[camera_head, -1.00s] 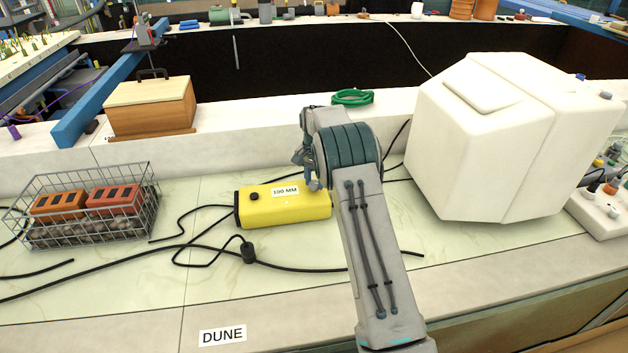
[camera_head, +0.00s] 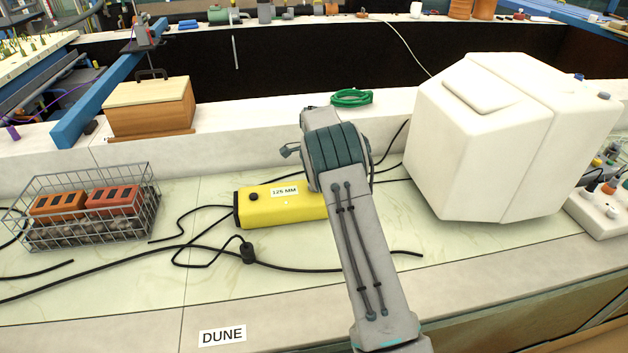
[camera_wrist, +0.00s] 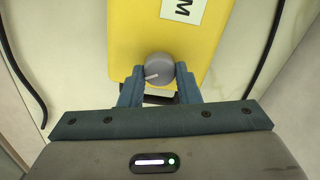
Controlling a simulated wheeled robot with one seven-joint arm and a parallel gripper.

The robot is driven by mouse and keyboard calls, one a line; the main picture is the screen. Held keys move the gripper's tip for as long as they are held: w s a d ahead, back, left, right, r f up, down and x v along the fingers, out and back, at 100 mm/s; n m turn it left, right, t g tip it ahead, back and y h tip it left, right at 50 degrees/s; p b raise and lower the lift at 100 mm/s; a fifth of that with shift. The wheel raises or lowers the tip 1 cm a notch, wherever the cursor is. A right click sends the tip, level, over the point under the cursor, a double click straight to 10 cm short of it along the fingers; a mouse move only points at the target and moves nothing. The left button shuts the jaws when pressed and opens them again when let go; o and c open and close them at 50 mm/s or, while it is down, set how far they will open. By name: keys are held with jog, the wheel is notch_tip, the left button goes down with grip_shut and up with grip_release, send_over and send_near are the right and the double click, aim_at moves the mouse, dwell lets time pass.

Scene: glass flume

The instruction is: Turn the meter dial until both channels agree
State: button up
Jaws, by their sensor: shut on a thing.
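The yellow meter (camera_head: 290,210) lies on the pale bench, with a small black knob on its left top. Its white label reads about 126 MM in the head view. In the wrist view the meter (camera_wrist: 150,35) fills the upper middle, with only the letter M of the label showing. My gripper (camera_wrist: 160,80) is shut on the dial, one blue finger on each side. In the head view my arm hides the dial and fingertips.
A wire basket (camera_head: 85,233) with orange blocks stands at left. A large white box (camera_head: 495,140) is close on the right. Black cables (camera_head: 300,267) run across the bench in front of the meter. A wooden box (camera_head: 150,108) and green coil (camera_head: 351,97) sit behind.

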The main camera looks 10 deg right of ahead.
dwell(0.4)
jog(key=o, duration=1)
notch_tip(320, 180, up, 14)
jog(key=shift+f, duration=0.1)
